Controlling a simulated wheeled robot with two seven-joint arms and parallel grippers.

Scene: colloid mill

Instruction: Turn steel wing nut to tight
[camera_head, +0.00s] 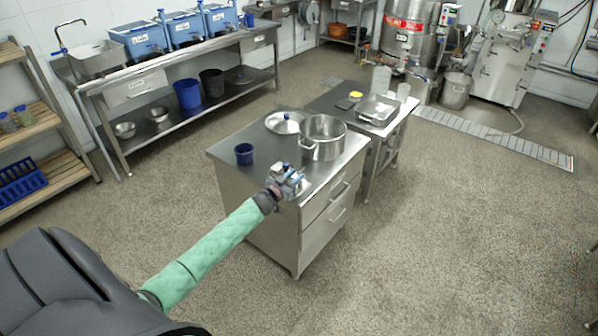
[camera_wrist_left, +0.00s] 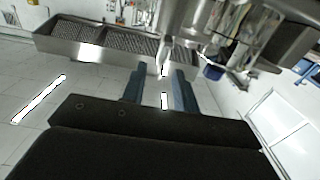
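A small metal machine with blue parts (camera_head: 290,176), apparently the colloid mill, stands at the front edge of the steel cabinet top (camera_head: 262,172). Its metal body (camera_wrist_left: 197,18) fills the upper middle of the left wrist view, with a dark blue part (camera_wrist_left: 213,72) at its right. My left gripper (camera_head: 276,190) is at the machine's near side. In the left wrist view its two fingers (camera_wrist_left: 158,78) stand apart, with a narrow bright metal piece (camera_wrist_left: 164,69) showing between the tips. I cannot tell whether that piece is the wing nut or whether the fingers touch it. My right gripper is out of view.
A large steel pot (camera_head: 322,140), a round lid (camera_head: 283,122) and a blue cup (camera_head: 244,154) stand on the cabinet top behind the machine. A second table (camera_head: 325,103) with a metal tray (camera_head: 378,109) adjoins behind. The floor to the right is clear.

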